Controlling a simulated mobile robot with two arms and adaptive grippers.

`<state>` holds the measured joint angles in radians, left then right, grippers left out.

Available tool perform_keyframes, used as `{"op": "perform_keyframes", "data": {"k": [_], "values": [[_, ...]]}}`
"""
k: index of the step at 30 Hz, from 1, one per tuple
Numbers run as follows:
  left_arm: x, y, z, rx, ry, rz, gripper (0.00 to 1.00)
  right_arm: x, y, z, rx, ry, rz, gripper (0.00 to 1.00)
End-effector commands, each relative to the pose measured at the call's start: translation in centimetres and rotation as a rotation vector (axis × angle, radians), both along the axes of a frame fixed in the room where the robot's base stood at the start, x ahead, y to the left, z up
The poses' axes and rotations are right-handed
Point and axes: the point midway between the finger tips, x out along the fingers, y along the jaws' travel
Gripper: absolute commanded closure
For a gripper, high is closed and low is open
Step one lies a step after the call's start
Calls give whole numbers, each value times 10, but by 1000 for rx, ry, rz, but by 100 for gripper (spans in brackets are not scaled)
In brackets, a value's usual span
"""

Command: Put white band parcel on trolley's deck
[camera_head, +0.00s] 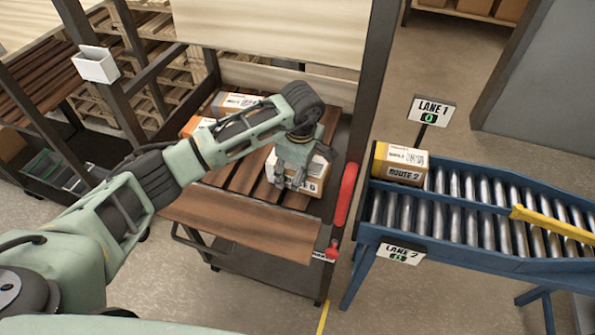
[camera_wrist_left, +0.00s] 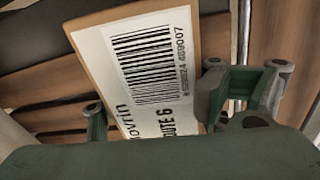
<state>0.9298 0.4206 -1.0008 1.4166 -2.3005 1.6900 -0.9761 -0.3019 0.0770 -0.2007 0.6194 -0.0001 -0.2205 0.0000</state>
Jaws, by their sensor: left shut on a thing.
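My left gripper (camera_head: 290,180) reaches over the trolley's slatted wooden deck (camera_head: 232,177) and is shut on a cardboard parcel (camera_head: 313,182) with a white face reading "6". In the left wrist view the held parcel (camera_wrist_left: 150,70) shows a large white label with a barcode and "ROUTE 6", between the fingers (camera_wrist_left: 170,110). The parcel is at the right part of the deck, low over or on the slats; I cannot tell whether it touches them. The gripper hides part of it, and I cannot make out a separate white band. My right gripper is not in view.
Two other parcels, one with a grey-white top (camera_head: 233,103) and one orange-marked (camera_head: 195,126), lie at the deck's back left. A yellow-banded "ROUTE 2" parcel (camera_head: 400,163) sits on the roller conveyor (camera_head: 470,210). A dark post and red handle (camera_head: 345,195) edge the trolley's right side.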

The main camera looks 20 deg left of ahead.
Motion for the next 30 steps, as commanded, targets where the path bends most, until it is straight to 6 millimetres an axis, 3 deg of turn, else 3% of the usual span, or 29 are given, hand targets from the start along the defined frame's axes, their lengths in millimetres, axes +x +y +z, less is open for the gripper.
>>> {"op": "perform_keyframes", "data": {"k": [14,15,27,30], "values": [[0,0,-4,0,-1,0,91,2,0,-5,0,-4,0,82],[0,0,-4,-1,0,0,39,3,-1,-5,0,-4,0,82],[0,0,-4,0,0,0,4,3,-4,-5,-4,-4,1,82],[0,0,-5,1,0,0,2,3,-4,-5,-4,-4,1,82]]}}
